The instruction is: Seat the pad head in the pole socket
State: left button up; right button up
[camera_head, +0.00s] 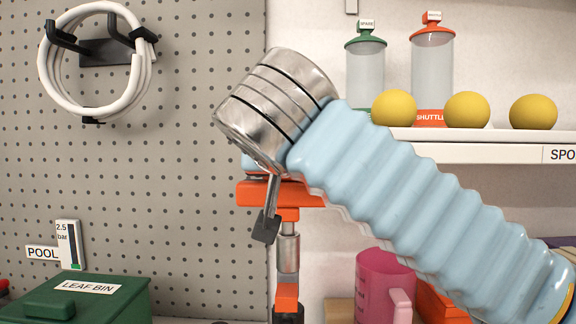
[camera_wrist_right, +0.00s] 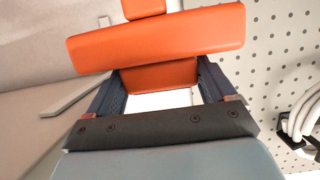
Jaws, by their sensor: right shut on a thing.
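My right gripper (camera_head: 258,173) hangs at the end of the bent arm, mostly hidden behind the metal wrist. In the right wrist view my right gripper (camera_wrist_right: 158,76) has its dark fingers on either side of an orange block and is shut on it. This orange piece, apparently the pad head (camera_head: 305,194), has a wide crosspiece (camera_wrist_right: 155,42) and a narrow neck. Below the neck in the head view stands a metal cylinder (camera_head: 289,254) above an orange collar (camera_head: 287,297) with a dark base. I cannot tell whether the pole socket is among these parts. My left gripper is not in view.
A white shelf (camera_head: 450,150) at right holds yellow balls (camera_head: 467,110) and lidded canisters. A pink jug (camera_head: 380,285) stands below it. A green leaf bin (camera_head: 80,300) is at lower left. A white hose (camera_head: 140,85) hangs on the pegboard.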

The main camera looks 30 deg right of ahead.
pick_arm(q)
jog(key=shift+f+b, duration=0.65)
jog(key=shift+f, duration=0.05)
pick_arm(e)
jog(key=shift+f, duration=0.8)
jog(key=o, duration=1)
pick_arm(q)
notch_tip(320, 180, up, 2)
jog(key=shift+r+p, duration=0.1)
jog(key=shift+p, duration=1)
pick_arm(e)
jog(key=v, duration=0.5)
